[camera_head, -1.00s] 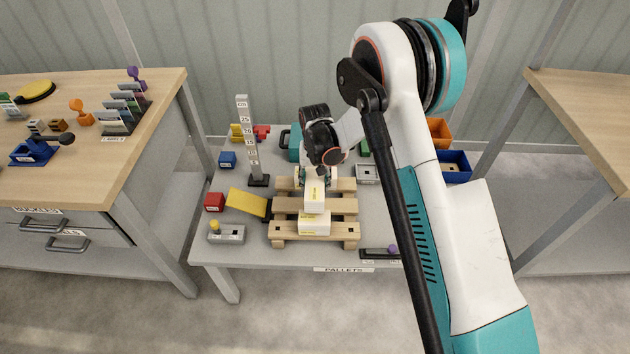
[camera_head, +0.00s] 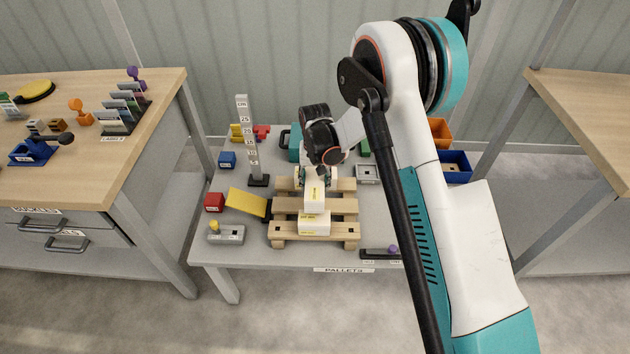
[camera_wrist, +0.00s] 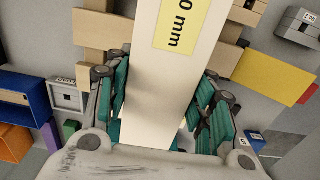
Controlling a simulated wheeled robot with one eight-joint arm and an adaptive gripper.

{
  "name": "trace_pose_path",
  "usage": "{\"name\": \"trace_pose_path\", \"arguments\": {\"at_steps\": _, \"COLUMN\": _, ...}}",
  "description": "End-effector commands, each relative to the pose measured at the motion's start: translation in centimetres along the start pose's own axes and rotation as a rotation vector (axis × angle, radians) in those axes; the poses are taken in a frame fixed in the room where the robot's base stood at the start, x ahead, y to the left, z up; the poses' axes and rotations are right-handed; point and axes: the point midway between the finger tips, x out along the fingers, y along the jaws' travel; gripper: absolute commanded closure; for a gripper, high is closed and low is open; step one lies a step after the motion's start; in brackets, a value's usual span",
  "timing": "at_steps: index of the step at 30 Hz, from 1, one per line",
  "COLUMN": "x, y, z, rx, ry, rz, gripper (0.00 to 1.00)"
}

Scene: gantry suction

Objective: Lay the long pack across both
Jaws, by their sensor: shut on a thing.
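The long pack (camera_head: 315,196) is a white box with a yellow label, over the wooden pallet (camera_head: 282,205) on the low grey table. My gripper (camera_head: 315,178) is shut on its far part. In the wrist view the pack (camera_wrist: 165,85) runs between the teal fingers of my gripper (camera_wrist: 160,112). A white carton with a yellow band (camera_head: 314,226) sits on the pallet's near side, under or just beyond the pack's near end. I cannot tell whether they touch. A second support under the far end is hidden by my gripper.
A height post (camera_head: 251,140) stands left of the pallet. A yellow ramp (camera_head: 247,203), red block (camera_head: 214,202) and grey fixture (camera_head: 227,233) lie at left. Blue (camera_head: 457,165) and orange (camera_head: 440,132) bins are at right.

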Motion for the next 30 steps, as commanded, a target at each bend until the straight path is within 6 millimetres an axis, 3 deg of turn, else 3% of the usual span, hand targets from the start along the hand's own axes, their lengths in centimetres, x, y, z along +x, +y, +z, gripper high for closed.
{"name": "trace_pose_path", "arguments": {"at_steps": 30, "x": 1.6, "y": 0.0, "z": 0.0, "rx": 0.0, "ry": 0.0, "rz": 0.0, "gripper": 0.9}}
